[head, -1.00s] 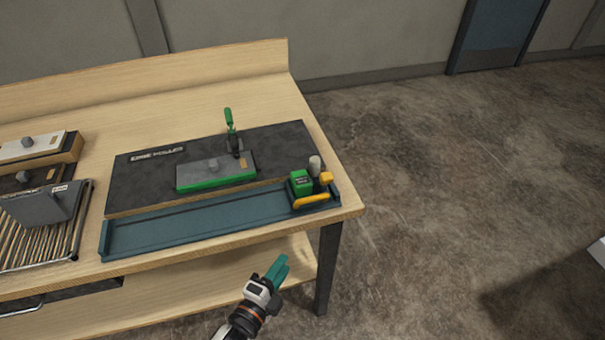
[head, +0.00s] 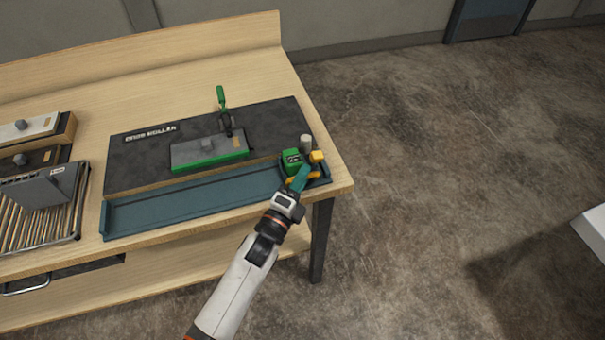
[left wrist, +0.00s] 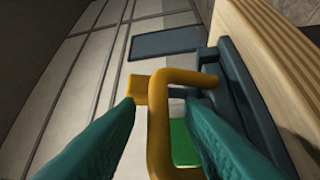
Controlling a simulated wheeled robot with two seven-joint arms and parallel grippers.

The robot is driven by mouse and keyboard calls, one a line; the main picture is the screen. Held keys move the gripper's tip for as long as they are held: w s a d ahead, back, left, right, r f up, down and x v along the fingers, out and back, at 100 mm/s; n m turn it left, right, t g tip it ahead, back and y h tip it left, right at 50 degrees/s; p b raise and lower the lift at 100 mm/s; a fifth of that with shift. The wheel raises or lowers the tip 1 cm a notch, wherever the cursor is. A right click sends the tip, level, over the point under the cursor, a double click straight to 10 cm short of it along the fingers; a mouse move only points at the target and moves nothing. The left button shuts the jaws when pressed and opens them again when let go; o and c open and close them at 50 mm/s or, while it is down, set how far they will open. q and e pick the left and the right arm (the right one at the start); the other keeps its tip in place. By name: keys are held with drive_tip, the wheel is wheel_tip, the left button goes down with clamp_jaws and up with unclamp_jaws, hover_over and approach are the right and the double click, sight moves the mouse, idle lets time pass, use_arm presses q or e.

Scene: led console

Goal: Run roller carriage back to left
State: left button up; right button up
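The roller carriage (head: 292,161) has a green block, a grey roller and a yellow handle. It sits at the right end of the blue-grey track (head: 190,203) along the bench's front edge. My left gripper (head: 300,178) is at the carriage's front, by the yellow handle. In the left wrist view the yellow handle (left wrist: 160,120) stands between the two teal fingers (left wrist: 160,130), which are apart. The green block (left wrist: 184,143) shows behind the handle. I see no clear contact between fingers and handle. My right gripper is not in view.
A dark "edge roller" board (head: 130,165) lies behind the track, with a grey and green workpiece (head: 208,150) under a green-handled clamp (head: 222,105). A slatted rack (head: 35,215) stands at the left. The track left of the carriage is clear.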

use_arm(q)
drive_tip(key=shift+w+d, duration=0.15)
drive_tip(key=shift+w, duration=0.15)
clamp_jaws()
drive_tip(key=s+a, duration=0.2)
drive_tip(key=a, duration=0.4)
drive_tip(key=s+a+p, duration=0.1)
drive_tip(key=s+a, duration=0.1)
drive_tip(key=a, duration=0.3)
drive_tip(key=s+a, duration=0.1)
drive_tip(key=a, duration=0.5)
drive_tip(key=shift+s+a+f, duration=0.1)
drive_tip(key=shift+s+a, duration=0.25)
drive_tip(key=shift+s, duration=0.05)
drive_tip(key=s+a+b, duration=0.1)
drive_tip(key=s+a, duration=0.1)
drive_tip(key=a, duration=0.5)
drive_tip(key=s+a, duration=0.3)
drive_tip(key=a, duration=0.5)
drive_tip(key=s+a+b, duration=0.1)
drive_tip(key=s+a, duration=0.1)
drive_tip(key=a, duration=0.6)
drive_tip(key=shift+s+b, duration=0.2)
drive_tip(key=shift+b, duration=0.15)
drive_tip(key=shift+s+a, duration=0.1)
drive_tip(key=shift+a, duration=0.15)
